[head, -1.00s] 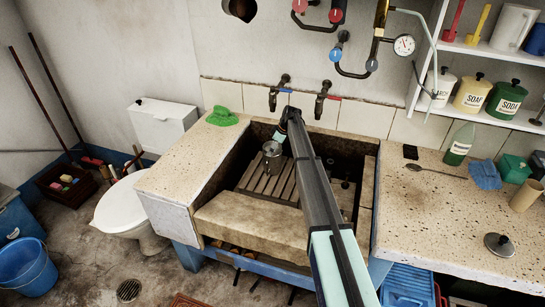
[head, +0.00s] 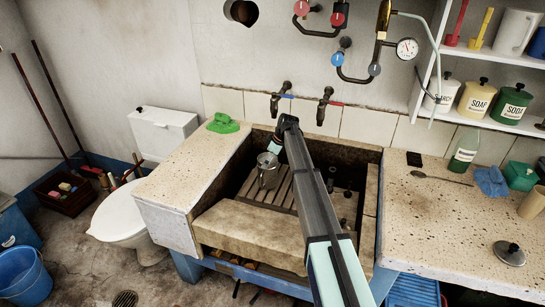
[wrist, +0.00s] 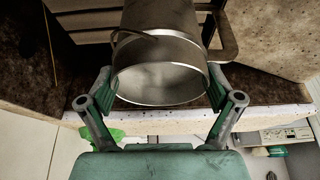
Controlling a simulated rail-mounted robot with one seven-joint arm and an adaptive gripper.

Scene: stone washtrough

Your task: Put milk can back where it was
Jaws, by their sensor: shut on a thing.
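The milk can (head: 268,174) is a grey metal vessel inside the stone trough (head: 235,222), over the left part of its slatted wooden rack (head: 278,199). My gripper (head: 272,152) comes in from above and is shut on the can near its rim. In the wrist view the can (wrist: 165,45) is between the two fingers of my gripper (wrist: 165,88), with its open mouth and a wire handle showing. The can's base is hidden in the wrist view. I cannot tell whether it touches the rack.
Two taps (head: 322,105) stick out of the wall behind the trough. A green cloth (head: 222,123) lies on the left counter. The right counter holds a lid (head: 509,253), a spoon (head: 440,178), a bottle (head: 465,150) and a blue cloth (head: 491,182). The trough's right part is mostly behind my arm.

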